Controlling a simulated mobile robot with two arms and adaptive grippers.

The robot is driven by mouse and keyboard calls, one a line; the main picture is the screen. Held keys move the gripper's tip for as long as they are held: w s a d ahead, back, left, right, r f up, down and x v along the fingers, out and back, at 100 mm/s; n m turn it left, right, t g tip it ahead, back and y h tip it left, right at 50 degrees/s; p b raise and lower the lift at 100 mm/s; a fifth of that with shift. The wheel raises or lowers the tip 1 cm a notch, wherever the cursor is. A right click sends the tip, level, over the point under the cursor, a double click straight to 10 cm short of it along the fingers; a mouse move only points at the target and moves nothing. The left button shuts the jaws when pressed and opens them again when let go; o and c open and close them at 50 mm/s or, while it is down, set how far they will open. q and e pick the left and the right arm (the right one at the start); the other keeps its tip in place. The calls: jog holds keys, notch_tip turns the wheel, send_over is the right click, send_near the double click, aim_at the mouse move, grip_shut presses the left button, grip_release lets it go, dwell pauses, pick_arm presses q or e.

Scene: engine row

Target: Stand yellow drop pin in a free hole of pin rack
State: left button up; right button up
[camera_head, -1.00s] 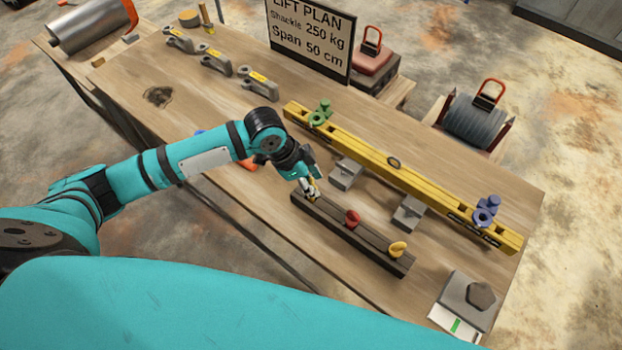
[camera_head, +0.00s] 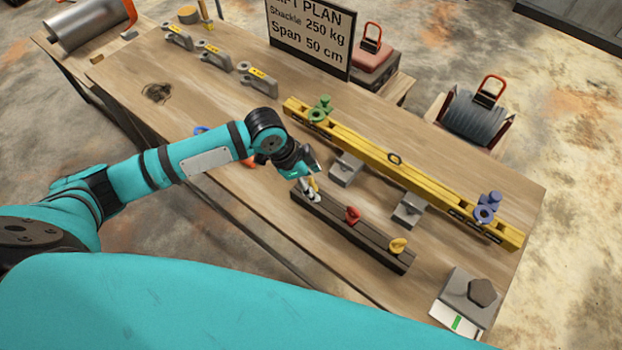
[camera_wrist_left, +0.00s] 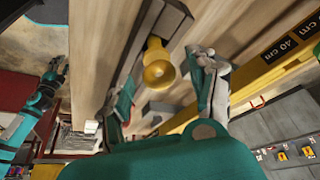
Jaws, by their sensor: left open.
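The dark pin rack (camera_head: 375,240) lies along the near side of the table. A red pin (camera_head: 352,214) stands near its middle and a yellow pin (camera_head: 398,245) near its right end. My left gripper (camera_head: 312,191) is over the rack's left end. In the left wrist view its two fingers (camera_wrist_left: 165,90) are open on either side of another yellow pin (camera_wrist_left: 158,68) with a round head. That pin appears to stand at the rack (camera_wrist_left: 170,22), and gaps show between it and the fingers. Its foot is hidden.
Shackles (camera_head: 215,57) and a lift-plan sign (camera_head: 310,38) are at the back. A grey block (camera_head: 466,302) sits at the right corner.

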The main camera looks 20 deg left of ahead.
pick_arm(q)
jog(key=shift+r, duration=0.1)
jog(key=v, duration=1.2)
